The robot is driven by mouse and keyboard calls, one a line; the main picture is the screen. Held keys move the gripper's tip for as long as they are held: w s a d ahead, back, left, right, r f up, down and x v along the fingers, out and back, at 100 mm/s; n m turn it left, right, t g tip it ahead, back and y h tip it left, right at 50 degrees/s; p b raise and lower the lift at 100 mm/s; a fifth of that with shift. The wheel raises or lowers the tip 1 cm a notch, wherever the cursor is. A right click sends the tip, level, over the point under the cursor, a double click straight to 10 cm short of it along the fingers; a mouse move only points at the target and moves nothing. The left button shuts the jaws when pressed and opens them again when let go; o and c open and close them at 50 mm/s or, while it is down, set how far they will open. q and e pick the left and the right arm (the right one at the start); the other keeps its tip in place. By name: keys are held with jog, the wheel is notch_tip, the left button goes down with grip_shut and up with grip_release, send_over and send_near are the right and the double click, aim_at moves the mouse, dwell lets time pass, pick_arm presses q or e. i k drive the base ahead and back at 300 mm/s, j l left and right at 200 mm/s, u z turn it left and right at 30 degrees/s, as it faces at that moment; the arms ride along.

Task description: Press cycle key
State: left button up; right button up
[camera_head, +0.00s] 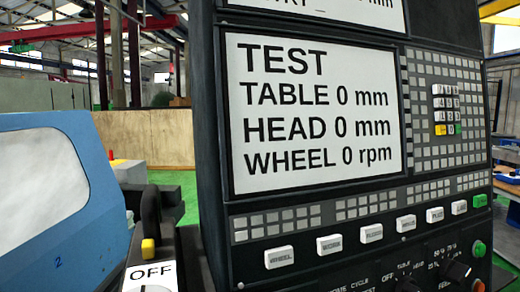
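A dark control panel (215,150) fills the middle and right of the head view. A row of white keys runs along its lower part, with the wheel key (279,257) and the work key (328,244) at the left. The word "CYCLE" shows in small print near the bottom edge, partly cut off. Neither of my grippers is in view.
The screen (315,112) reads TEST, with table, head and wheel at 0. A keypad (446,110) is right of it. Dark knobs (457,272) are at lower right. An OFF plate (150,274) and a blue machine cover (60,200) stand at left.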

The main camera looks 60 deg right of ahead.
aim_at(480, 200)
jog(key=j+z, duration=0.15)
jog(key=z, duration=2.5)
jog(key=l, duration=0.1)
